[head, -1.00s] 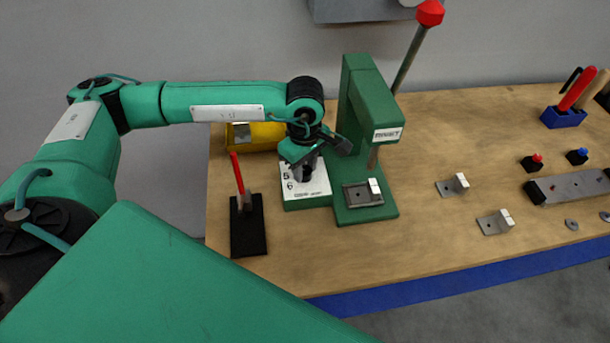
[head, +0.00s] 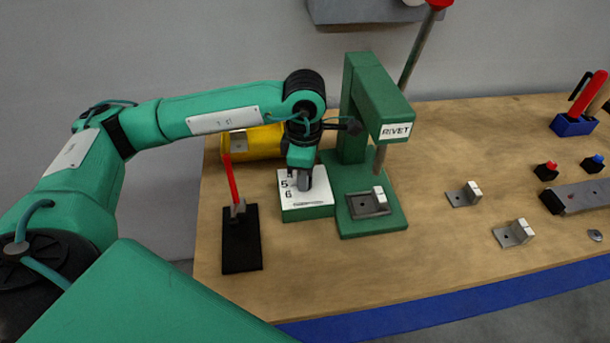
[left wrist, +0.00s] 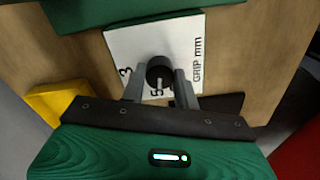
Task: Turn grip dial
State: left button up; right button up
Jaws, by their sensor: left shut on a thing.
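The grip dial's white-topped green box (head: 308,204) stands on the bench left of the rivet press, with the numbers 5 and 6 showing on its face in the head view. In the left wrist view its white face (left wrist: 208,38) reads "GRIP mm", and a round black dial knob (left wrist: 160,71) stands at its middle. My left gripper (head: 301,186) points down over the box. In the left wrist view its two grey fingers (left wrist: 160,86) are shut on the knob, one on each side. Part of the face and its numbers are hidden by the gripper. My right gripper is not in view.
The green rivet press (head: 371,140) with its red-knobbed lever stands just right of the box. A black base with a red lever (head: 238,210) stands at left, and a yellow object (head: 262,142) lies behind. Grey brackets (head: 463,196) lie to the right.

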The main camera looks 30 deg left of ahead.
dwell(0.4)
pick_arm(q)
jog(key=o, duration=1)
jog(key=shift+c, duration=0.2)
